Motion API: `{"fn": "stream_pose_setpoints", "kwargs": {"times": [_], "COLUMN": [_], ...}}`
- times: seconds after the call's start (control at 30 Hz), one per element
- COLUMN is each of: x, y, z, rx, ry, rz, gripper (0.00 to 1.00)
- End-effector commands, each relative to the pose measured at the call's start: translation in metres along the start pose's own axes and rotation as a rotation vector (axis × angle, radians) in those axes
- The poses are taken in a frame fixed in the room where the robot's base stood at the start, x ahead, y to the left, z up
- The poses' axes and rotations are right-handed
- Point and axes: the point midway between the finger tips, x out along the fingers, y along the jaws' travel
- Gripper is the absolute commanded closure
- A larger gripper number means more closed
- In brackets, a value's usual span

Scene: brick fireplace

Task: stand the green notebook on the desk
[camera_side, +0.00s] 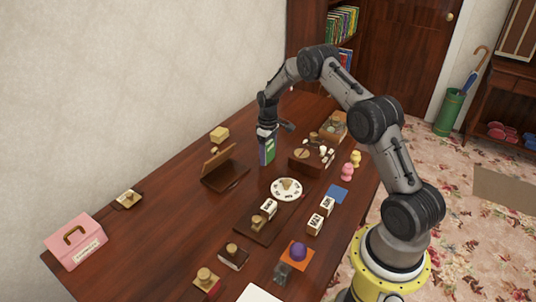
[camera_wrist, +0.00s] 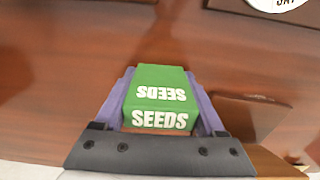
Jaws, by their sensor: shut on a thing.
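My gripper (camera_side: 267,157) is over the far part of the brown desk (camera_side: 160,240), pointing down, shut on a green block-like thing. In the wrist view the green thing (camera_wrist: 158,95) sits between the two purple fingers of my gripper (camera_wrist: 160,78).
A dark open-lidded box (camera_side: 224,175) stands left of my gripper, a wooden box (camera_side: 305,161) to the right. Bare desk lies left of centre.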

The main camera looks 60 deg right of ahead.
Motion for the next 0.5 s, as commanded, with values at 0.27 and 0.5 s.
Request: {"fn": "stream_pose_setpoints", "kwargs": {"times": [0.27, 0.5], "x": [0.0030, 0.0028], "y": [-0.0001, -0.0001], "z": [0.0002, 0.0002], "rx": [0.000, 0.000], "ry": [-0.001, -0.001], "rz": [0.000, 0.000], "gripper": [0.10, 0.00]}}
